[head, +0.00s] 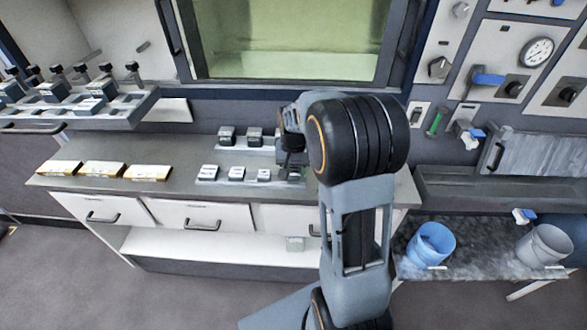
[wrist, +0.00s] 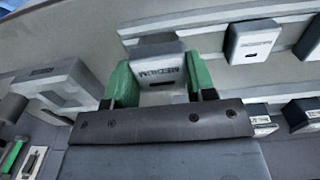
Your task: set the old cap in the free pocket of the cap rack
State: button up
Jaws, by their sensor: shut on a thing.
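My gripper (wrist: 161,82) has two green fingers shut on a pale grey cap (wrist: 157,64) marked MEDIUM, seen in the wrist view. The cap is held over or at the pale rails of a rack (wrist: 207,57); I cannot tell whether it touches them. Two similar caps (wrist: 252,42) sit in a row to its right, the outer one cut by the frame edge. In the head view the rack (head: 234,148) is at the back of the counter, with two caps (head: 226,136) at its left. My arm hides the rack's right end and most of the gripper there.
Several small labelled blocks (head: 236,173) stand in a front row on the counter (head: 110,150). Three yellow-and-white packs (head: 103,169) lie at the left. A raised fixture with black knobs (head: 85,100) stands at the far left. A blue bucket (head: 431,246) is at the lower right.

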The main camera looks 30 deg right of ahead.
jog(key=shift+f+b, duration=0.7)
jog(key=shift+f, duration=0.3)
dwell(0.6)
jog(key=o, duration=1.1)
notch_tip(320, 180, up, 14)
jog(key=s+a+f+n+t, duration=0.1)
jog(key=s+a+n, duration=0.1)
jog(key=s, duration=0.3)
jog(key=s+a+f+n+t, duration=0.1)
jog(key=s+a+f+n, duration=0.1)
jog(key=s+a, duration=0.2)
jog(key=s+a+f+n+t, duration=0.1)
jog(key=s+a+n, duration=0.1)
jog(key=s, duration=0.5)
jog(key=shift+a+f+t, duration=0.25)
jog(key=shift+a+t, duration=0.15)
jog(key=shift+a, duration=0.4)
